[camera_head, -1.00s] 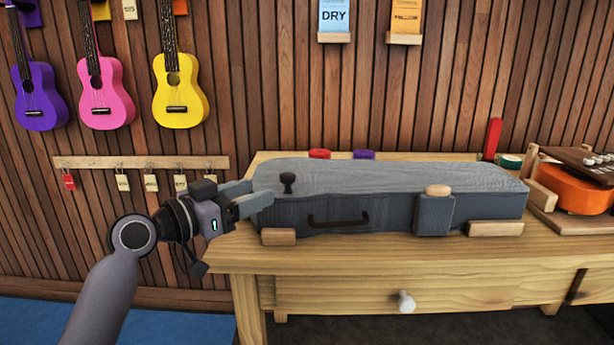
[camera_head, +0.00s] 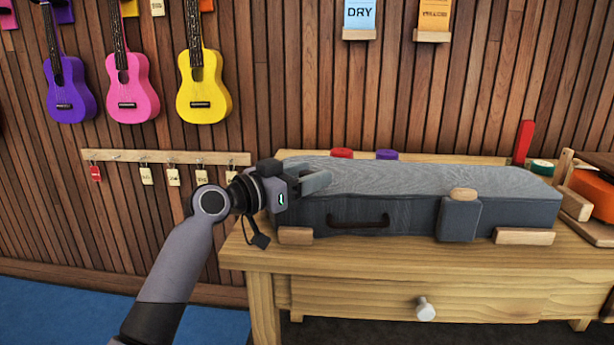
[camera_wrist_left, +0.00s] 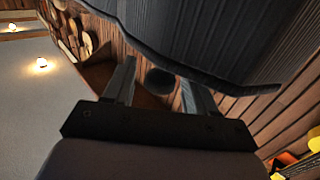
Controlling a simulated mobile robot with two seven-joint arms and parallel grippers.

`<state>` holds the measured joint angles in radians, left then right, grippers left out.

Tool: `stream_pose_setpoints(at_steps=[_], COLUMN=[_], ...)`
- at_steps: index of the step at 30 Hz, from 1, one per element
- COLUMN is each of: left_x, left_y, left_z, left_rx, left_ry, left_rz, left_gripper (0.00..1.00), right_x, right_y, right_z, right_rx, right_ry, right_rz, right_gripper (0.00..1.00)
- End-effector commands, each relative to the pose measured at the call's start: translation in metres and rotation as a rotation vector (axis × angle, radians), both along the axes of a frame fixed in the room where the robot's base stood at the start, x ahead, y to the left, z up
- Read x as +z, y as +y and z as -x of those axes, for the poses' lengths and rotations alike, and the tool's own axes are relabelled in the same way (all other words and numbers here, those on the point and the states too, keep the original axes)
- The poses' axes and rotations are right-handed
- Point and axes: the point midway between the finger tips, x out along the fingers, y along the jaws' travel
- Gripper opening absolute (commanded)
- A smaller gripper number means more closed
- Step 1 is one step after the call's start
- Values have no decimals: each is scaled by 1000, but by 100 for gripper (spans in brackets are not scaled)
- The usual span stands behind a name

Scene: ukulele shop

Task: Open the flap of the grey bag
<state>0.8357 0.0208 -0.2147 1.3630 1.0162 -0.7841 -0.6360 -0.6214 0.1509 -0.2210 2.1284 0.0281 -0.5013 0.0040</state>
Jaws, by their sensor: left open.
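The grey bag (camera_head: 520,205) lies closed on the wooden bench, with a dark handle (camera_head: 358,219) on its front. Its flap (camera_head: 420,178) is down on top. In the left wrist view, a dark round knob (camera_wrist_left: 160,81) shows between the open fingers (camera_wrist_left: 158,88), and the bag (camera_wrist_left: 200,35) fills the top. In the head view the gripper hides the knob. My right gripper is out of view.
Wooden blocks (camera_head: 295,236) (camera_head: 523,237) sit at the bag's front corners. Red (camera_head: 341,153) and purple (camera_head: 387,154) items are behind it. An orange instrument (camera_head: 596,190) lies at the right. A drawer with a white knob (camera_head: 425,309) is below.

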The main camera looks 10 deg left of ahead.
Motion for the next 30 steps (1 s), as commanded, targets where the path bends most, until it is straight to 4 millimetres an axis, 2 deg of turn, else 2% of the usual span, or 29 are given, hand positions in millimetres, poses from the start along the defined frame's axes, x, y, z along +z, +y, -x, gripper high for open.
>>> stream_pose_setpoints(at_steps=[8,9,14,26,28,30], left_x=[0,0,0,10,15,22], left_y=[-1,-1,-1,-1,-1,-1], left_z=[-1,-1,-1,-2,-3,-4], left_rx=[0,0,0,0,0,1], left_ry=[0,0,0,27,43,66], left_rz=[0,0,0,0,-1,0], left_gripper=[56,53,1,0,0,0], right_x=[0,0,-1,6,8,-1], right_y=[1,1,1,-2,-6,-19], right_z=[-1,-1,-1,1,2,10], right_rx=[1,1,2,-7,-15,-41], right_ry=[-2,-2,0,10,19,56], right_rz=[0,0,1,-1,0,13], right_gripper=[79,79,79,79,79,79])
